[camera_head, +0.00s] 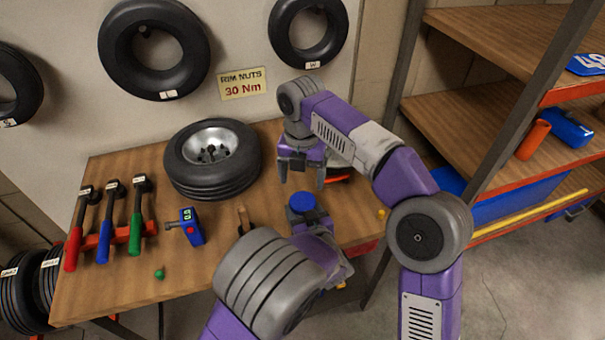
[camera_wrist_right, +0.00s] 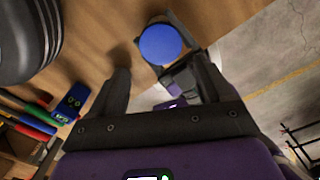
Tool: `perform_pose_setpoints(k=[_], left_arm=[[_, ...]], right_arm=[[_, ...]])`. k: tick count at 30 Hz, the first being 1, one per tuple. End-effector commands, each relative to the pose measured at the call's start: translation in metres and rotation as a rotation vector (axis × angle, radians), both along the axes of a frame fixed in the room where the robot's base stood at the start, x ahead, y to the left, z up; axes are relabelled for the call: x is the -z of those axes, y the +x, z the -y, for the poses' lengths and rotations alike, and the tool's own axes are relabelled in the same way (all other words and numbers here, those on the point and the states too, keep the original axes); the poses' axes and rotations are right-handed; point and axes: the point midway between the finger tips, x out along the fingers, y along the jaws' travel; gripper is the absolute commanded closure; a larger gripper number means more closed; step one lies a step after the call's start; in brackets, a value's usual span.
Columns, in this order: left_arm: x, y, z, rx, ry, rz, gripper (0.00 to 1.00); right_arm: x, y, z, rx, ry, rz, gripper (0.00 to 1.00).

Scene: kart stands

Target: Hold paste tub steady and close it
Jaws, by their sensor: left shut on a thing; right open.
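The paste tub (camera_head: 302,203) stands near the table's front right edge, and its round blue top faces up. The blue top also shows in the right wrist view (camera_wrist_right: 160,44); most of the tub's body is hidden, and I cannot tell how firmly the lid sits. My left gripper (camera_head: 307,222) is low at the tub and shut on it; its fingers are partly hidden by the wrist. My right gripper (camera_head: 302,182) is open and empty, pointing down above and just behind the tub. In the right wrist view the blue top lies beyond and between its fingertips (camera_wrist_right: 163,68).
A wheel (camera_head: 212,180) lies on the wooden table (camera_head: 130,290), left of my right gripper. A blue tool (camera_head: 190,226) and several coloured-handled tools (camera_head: 104,230) lie further left. A small green piece (camera_head: 160,273) lies in front. A shelf rack (camera_head: 480,110) stands right.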

Motion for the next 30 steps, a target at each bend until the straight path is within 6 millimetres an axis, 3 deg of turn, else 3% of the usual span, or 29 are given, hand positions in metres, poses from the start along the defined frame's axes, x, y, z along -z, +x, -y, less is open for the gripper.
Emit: perform_pose_setpoints(k=[6, 19, 30], left_arm=[[0.000, 0.000, 0.000, 0.000, 0.000, 0.001, 1.00], [0.000, 0.000, 0.000, 0.000, 0.000, 0.001, 1.00], [0.000, 0.000, 0.000, 0.000, 0.000, 0.001, 1.00]], right_arm=[[-0.002, 0.001, 0.001, -0.127, 0.001, 0.002, 0.20], [0.002, 0.001, 0.001, -0.135, 0.000, 0.001, 0.20], [0.054, 0.000, 0.002, -0.134, -0.001, -0.001, 0.20]])
